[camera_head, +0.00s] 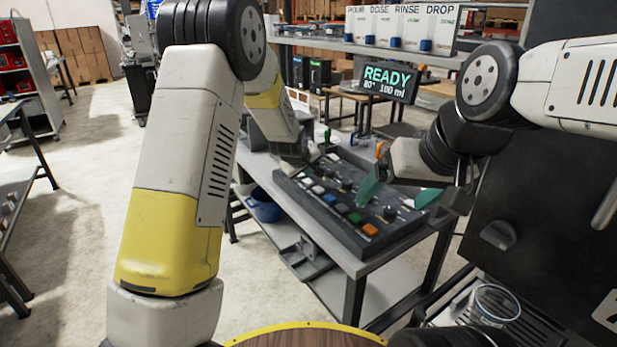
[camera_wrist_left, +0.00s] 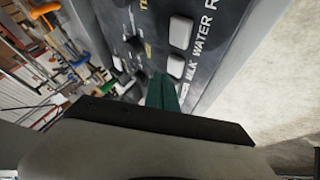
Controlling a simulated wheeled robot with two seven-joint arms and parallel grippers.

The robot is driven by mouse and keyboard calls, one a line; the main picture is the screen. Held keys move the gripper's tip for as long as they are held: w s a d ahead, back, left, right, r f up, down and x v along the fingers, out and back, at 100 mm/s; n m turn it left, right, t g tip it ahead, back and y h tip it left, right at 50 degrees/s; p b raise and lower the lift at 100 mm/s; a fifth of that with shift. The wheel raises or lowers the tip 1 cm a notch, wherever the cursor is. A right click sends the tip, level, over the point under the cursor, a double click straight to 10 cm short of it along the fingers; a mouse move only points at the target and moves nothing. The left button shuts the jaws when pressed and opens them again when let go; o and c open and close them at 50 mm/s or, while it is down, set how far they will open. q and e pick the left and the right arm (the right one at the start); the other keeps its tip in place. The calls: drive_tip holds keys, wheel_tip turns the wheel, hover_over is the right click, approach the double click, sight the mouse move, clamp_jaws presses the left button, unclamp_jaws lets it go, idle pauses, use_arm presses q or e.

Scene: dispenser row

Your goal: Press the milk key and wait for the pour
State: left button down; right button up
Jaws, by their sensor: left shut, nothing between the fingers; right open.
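The dark key panel (camera_head: 345,205) lies on the bench with rows of coloured keys. In the left wrist view a white key (camera_wrist_left: 176,66) sits beside the MILK label, and another white key (camera_wrist_left: 181,33) beside WATER. My left gripper (camera_wrist_left: 163,92) is shut and empty, its green tips just below the milk key in the picture; contact cannot be told. In the head view the left gripper (camera_head: 318,153) is small, at the panel's far left end. My right gripper (camera_head: 398,192) is open, green fingers apart, over the panel's right part. The display (camera_head: 390,81) reads READY.
A clear glass (camera_head: 495,302) stands on a grate at lower right, beside a dark machine front (camera_head: 545,210). A blue bowl (camera_head: 263,207) is on the lower shelf. Signs reading POUR, DOSE, RINSE and DROP (camera_head: 403,25) stand at the back. Open floor lies to the left.

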sight(308, 182)
use_arm(q)
drive_tip(key=shift+f, duration=0.15)
drive_tip(key=shift+f, duration=0.3)
drive_tip(key=shift+f, duration=0.5)
idle(1.1)
drive_tip(key=shift+r, duration=0.95)
drive_tip(key=shift+r, duration=2.5)
